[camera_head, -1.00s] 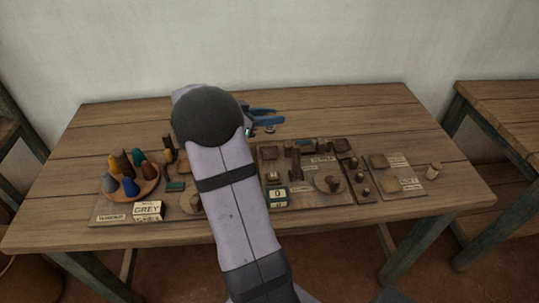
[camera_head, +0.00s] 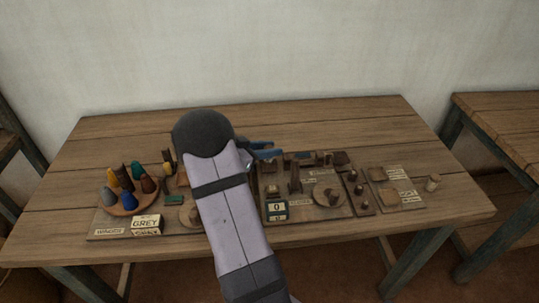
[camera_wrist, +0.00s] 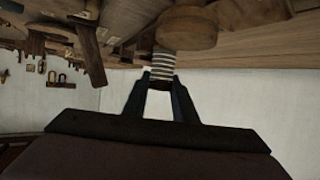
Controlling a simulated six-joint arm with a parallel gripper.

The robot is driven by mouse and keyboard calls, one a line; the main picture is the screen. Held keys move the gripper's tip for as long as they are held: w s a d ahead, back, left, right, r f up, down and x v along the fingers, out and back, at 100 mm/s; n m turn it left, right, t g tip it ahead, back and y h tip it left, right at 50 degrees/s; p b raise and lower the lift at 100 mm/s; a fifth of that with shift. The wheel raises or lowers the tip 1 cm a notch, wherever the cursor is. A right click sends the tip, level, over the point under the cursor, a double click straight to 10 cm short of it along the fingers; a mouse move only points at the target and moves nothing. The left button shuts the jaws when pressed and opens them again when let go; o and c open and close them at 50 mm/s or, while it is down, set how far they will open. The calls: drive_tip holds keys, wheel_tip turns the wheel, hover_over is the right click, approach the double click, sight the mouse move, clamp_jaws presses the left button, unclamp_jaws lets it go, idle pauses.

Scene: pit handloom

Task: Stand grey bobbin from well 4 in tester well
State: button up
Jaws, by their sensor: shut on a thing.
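In the wrist view my gripper (camera_wrist: 162,78) is shut on a pale grey, ringed bobbin (camera_wrist: 163,62), held at the fingertips. A round wooden piece (camera_wrist: 188,30) shows just beyond the bobbin; I cannot tell whether they touch. In the head view my gripper (camera_head: 267,152) is a blue shape over the back middle of the table, partly hidden by my arm. The bobbin cannot be made out there. A board with a "0" display (camera_head: 277,207) and a round wooden disc (camera_head: 329,191) lies right of my arm. Which well is the tester well is unclear.
A round tray (camera_head: 130,209) of coloured cones stands at the left, behind a "GREY" card (camera_head: 146,223). Small wooden blocks and pegs crowd the boards at the right. The back strip of table is clear.

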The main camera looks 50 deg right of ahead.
drive_tip(key=shift+f, duration=1.35)
drive_tip(key=shift+f, duration=0.1)
drive_tip(key=o, duration=1)
drive_tip(key=v, duration=0.6)
drive_tip(key=b+v, duration=0.1)
drive_tip(key=v, duration=0.5)
drive_tip(key=shift+r, duration=0.25)
